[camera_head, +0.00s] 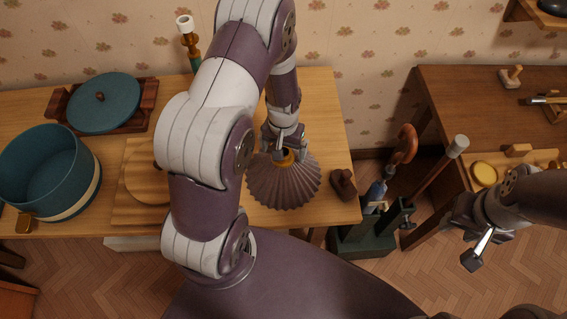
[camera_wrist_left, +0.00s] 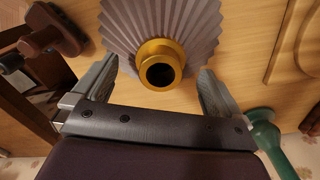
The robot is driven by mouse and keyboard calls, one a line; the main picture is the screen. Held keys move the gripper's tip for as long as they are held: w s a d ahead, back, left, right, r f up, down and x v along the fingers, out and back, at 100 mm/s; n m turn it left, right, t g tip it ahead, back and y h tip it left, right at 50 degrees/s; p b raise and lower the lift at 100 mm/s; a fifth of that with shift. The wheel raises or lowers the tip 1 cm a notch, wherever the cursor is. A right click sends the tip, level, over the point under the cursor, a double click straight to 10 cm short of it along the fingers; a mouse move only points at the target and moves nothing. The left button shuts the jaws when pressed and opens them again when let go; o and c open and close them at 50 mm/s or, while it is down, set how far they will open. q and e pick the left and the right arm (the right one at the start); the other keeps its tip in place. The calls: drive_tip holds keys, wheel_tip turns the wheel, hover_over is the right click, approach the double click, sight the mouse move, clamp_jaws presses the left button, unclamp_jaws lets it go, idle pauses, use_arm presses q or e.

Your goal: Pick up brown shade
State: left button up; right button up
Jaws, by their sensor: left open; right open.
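The brown shade (camera_head: 284,184) is a pleated, fan-like cone with a gold collar at its narrow end. It lies on the light wooden table near its right end. In the left wrist view the shade (camera_wrist_left: 190,22) is straight ahead, its gold ring (camera_wrist_left: 160,64) facing the camera. My left gripper (camera_head: 284,145) is over the collar end, and in its wrist view its open fingers (camera_wrist_left: 158,85) stand on either side of the ring with gaps showing. My right gripper (camera_head: 478,246) is open and empty at the right, away from the shade.
A teal pot (camera_head: 48,172), a teal lid (camera_head: 104,102) and a wooden board (camera_head: 135,200) occupy the table's left. A small brown wooden object (camera_head: 343,184) is just right of the shade. A green caddy (camera_head: 366,236) stands on the floor, and a darker desk (camera_head: 470,95) is at right.

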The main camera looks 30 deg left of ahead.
use_arm(q)
wheel_tip(320, 180, down, 3)
drive_tip(key=shift+f, duration=0.1)
drive_tip(key=c, duration=1.1)
use_arm(e)
drive_tip(key=shift+r, duration=0.45)
use_arm(q)
drive_tip(key=shift+r, duration=0.2)
drive_tip(key=shift+c, duration=0.3)
wheel_tip(320, 180, up, 10)
drive_tip(key=shift+f+b, duration=0.25)
drive_tip(key=shift+b, duration=0.4)
drive_tip(key=shift+c, duration=1.2)
drive_tip(key=shift+r, duration=0.15)
use_arm(e)
drive_tip(key=shift+w+f, duration=0.1)
drive_tip(key=shift+f, duration=0.7)
